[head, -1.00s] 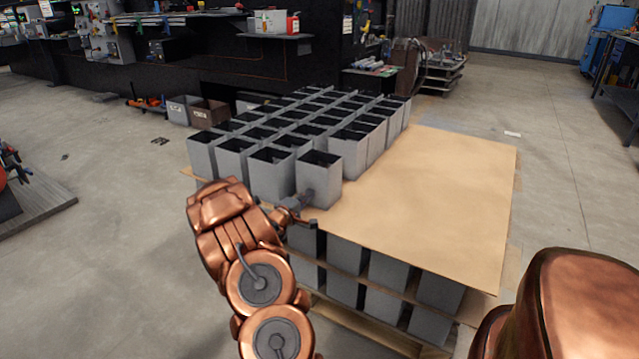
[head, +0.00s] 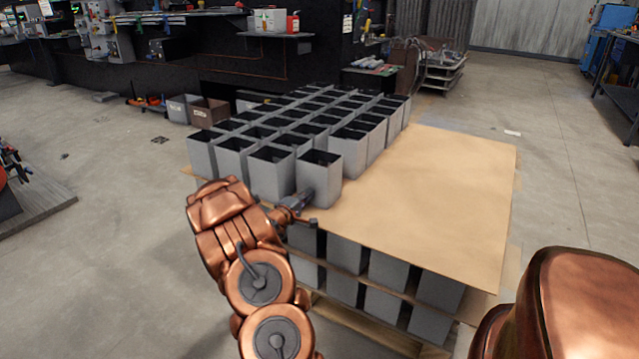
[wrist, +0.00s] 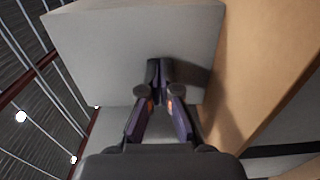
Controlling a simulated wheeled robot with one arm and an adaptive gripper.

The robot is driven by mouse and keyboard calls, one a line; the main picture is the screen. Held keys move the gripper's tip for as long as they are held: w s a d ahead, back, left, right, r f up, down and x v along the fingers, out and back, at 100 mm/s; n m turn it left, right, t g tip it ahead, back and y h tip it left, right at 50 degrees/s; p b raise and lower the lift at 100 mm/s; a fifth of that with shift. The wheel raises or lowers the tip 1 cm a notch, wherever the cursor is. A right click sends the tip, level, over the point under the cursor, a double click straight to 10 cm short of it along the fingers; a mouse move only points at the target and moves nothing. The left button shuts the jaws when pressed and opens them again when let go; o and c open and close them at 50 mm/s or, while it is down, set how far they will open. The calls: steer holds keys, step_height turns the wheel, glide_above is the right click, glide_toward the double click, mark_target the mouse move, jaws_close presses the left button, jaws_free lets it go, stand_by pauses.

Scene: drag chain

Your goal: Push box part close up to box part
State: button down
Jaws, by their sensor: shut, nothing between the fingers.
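A grey open-topped box part (head: 319,181) stands upright at the near right corner of a block of similar box parts on a pallet. Its left neighbour, another grey box part (head: 271,176), stands just behind and to the left, with at most a narrow gap that I cannot measure. My gripper (head: 307,194) is shut and empty, with its tips at the front face of the near box part. In the wrist view my gripper (wrist: 158,72) has its closed tips against or very near the grey face of the box part (wrist: 110,50).
A brown cardboard sheet (head: 440,200) covers the stack and is bare on its right side. Lower layers of grey boxes (head: 388,270) sit below it on a wooden pallet. Several box parts (head: 300,115) fill the left and back. Grey and brown bins (head: 208,111) stand on the floor behind.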

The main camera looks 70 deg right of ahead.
mark_target(315, 188)
steer(key=shift+d, duration=0.1)
steer(key=shift+p+x, duration=1.65)
steer(key=shift+x, duration=0.65)
steer(key=shift+p+x, duration=1.45)
steer(key=shift+x, duration=1.6)
steer(key=shift+p+x, duration=0.35)
steer(key=shift+x, duration=0.45)
steer(key=shift+d+r, duration=0.15)
steer(key=shift+d, duration=0.05)
steer(key=shift+s+d+r, duration=0.2)
steer(key=shift+s+r, duration=0.1)
steer(key=shift+r, duration=0.35)
steer(key=shift+a+f+p, duration=0.4)
steer(key=shift+f+p, duration=0.15)
steer(key=v, duration=0.1)
steer(key=p+v, duration=0.1)
steer(key=v, duration=0.2)
steer(key=shift+w+a, duration=0.1)
steer(key=shift+w, duration=0.25)
steer(key=shift+w+a+f+p, duration=0.15)
steer(key=shift+a+p, duration=0.1)
steer(key=shift+a, duration=0.25)
steer(key=shift+a+f+p, duration=0.1)
steer(key=shift+a+p, duration=0.15)
steer(key=shift+a, duration=0.25)
